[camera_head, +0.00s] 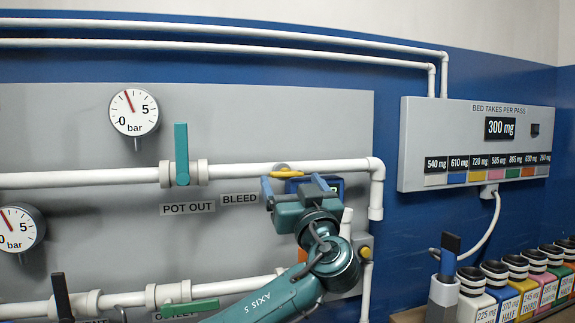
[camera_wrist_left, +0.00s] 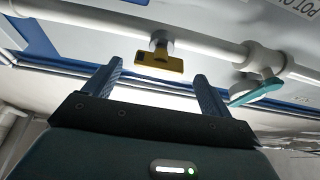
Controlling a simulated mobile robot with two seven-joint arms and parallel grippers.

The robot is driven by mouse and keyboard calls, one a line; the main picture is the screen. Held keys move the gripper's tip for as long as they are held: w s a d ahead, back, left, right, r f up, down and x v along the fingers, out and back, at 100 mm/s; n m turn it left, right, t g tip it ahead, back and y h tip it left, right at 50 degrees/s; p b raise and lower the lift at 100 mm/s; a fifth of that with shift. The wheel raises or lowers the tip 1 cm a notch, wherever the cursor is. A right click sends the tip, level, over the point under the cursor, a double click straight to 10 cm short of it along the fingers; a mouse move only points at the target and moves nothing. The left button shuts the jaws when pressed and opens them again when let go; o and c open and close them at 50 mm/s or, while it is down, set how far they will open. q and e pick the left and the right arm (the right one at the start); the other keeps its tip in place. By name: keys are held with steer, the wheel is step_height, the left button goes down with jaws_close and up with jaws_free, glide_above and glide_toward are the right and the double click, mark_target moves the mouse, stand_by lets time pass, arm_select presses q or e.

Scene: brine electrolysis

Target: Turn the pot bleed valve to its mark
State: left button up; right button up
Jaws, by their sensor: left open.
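The pot bleed valve has a yellow handle (camera_head: 286,172) on the white pipe, just right of the BLEED label (camera_head: 239,199). The handle lies roughly along the pipe in the head view. It also shows in the left wrist view as a yellow bar (camera_wrist_left: 160,63) on a round stem. My left gripper (camera_head: 300,182) is open, with its fingers just in front of the pipe and handle. In the left wrist view the two blue fingers (camera_wrist_left: 158,73) stand apart, with the yellow handle between and beyond them. I cannot see any mark for the valve. My right gripper is not in view.
A teal POT OUT valve handle (camera_head: 181,154) stands upright left of the bleed valve. Dial gauges (camera_head: 134,112) sit on the grey panel. A control box (camera_head: 475,143) reads 300 mg. Several labelled jars (camera_head: 505,300) and a blue-topped tool in a holder (camera_head: 444,285) stand at lower right.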

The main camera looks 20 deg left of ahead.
mark_target(287, 172)
arm_select(q)
steer(key=p+x, duration=0.1)
steer(key=x, duration=0.3)
steer(key=shift+s, duration=0.1)
steer(key=shift+w+a, duration=0.15)
steer(key=shift+w, duration=0.1)
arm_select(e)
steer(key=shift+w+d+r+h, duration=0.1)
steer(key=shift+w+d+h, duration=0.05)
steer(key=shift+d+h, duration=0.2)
